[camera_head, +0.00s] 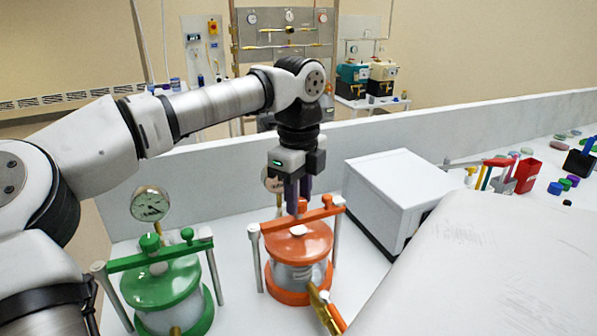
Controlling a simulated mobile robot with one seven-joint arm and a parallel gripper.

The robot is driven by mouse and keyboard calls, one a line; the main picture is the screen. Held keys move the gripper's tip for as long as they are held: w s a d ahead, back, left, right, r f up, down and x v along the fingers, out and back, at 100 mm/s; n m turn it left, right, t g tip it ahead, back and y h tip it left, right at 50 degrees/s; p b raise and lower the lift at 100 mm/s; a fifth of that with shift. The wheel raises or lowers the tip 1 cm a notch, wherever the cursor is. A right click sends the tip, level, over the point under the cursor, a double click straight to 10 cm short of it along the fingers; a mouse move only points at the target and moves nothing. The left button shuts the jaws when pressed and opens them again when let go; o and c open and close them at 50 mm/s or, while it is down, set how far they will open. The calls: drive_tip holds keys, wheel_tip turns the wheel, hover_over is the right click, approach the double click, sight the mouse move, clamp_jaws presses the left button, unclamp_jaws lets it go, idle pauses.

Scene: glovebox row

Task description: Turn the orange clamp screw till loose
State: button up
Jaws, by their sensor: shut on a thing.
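The orange vessel (298,258) stands on the white bench, with an orange clamp bar (274,222) across its lid between two pale posts. My gripper (297,208) points straight down over the middle of this bar. Its dark fingers are shut on the orange clamp screw, which they mostly hide. How far the screw is turned cannot be seen. A smaller orange knob (327,201) sits on the bar to the right of the fingers.
A green vessel (162,285) with a similar clamp stands at left, near a dial gauge (150,204). A white box (399,195) stands close at right. A brass valve (325,310) juts forward from the orange vessel. Coloured tools and caps lie farther right.

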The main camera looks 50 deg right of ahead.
drive_tip(key=n, duration=0.6)
drive_tip(key=shift+n, duration=0.3)
drive_tip(key=n, duration=0.6)
idle(0.4)
drive_tip(key=o, duration=1)
wheel_tip(320, 180, up, 14)
drive_tip(key=shift+f+p, duration=0.1)
drive_tip(key=shift+p, duration=0.2)
